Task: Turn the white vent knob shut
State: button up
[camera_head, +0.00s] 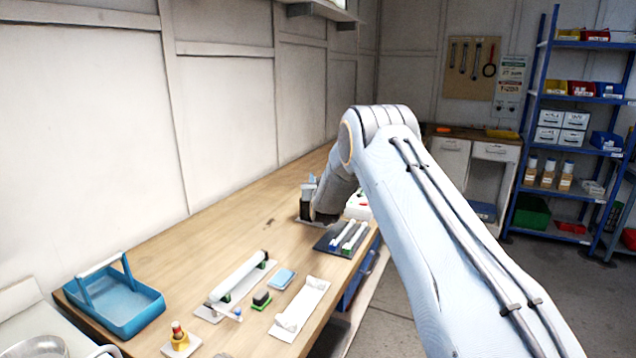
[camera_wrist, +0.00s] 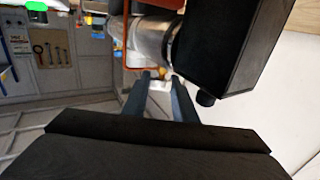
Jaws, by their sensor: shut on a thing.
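In the wrist view my gripper (camera_wrist: 160,79) has its two grey fingers on either side of a small white piece, which looks like the white vent knob (camera_wrist: 159,86). The fingers are shut on it. A small orange-yellow part (camera_wrist: 165,71) shows just beyond it. A shiny metal cylinder (camera_wrist: 153,36) lies behind the fingertips, joined to a black box (camera_wrist: 232,40) on the right. The knob's turn angle is too small to tell. In the head view my arm hides the fingers and the knob; a dark upright unit (camera_head: 306,207) shows beside my wrist.
The wooden bench (camera_head: 225,258) runs along the left wall. On it are a blue tray with a handle (camera_head: 118,312), a white tube on a stand (camera_head: 238,277), a dark mat with two tubes (camera_head: 331,243) and a yellow-based button (camera_head: 180,340). Blue shelves (camera_head: 526,130) stand at right.

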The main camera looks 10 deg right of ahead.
jog(key=m+h+b, duration=0.1)
jog(key=h+b, duration=0.1)
jog(key=m+g+h+b, duration=0.1)
jog(key=m+h+b, duration=0.1)
jog(key=h, duration=0.1)
jog(key=shift+a+f, duration=0.15)
jog(key=m+g+h+b, duration=0.2)
jog(key=h, duration=0.1)
jog(key=shift+m+b, duration=0.3)
jog(key=shift+m+h, duration=0.3)
jog(key=shift+h, duration=0.2)
jog(key=shift+r+g+b, duration=0.2)
jog(key=shift+g+b, duration=0.1)
jog(key=shift+b, duration=0.05)
jog(key=o, duration=1)
jog(key=shift+o, duration=0.2)
jog(key=b+v, duration=0.1)
jog(key=v, duration=0.6)
jog(key=shift+s+a+f, duration=0.1)
jog(key=shift+s+a, duration=0.1)
jog(key=shift+s, duration=0.15)
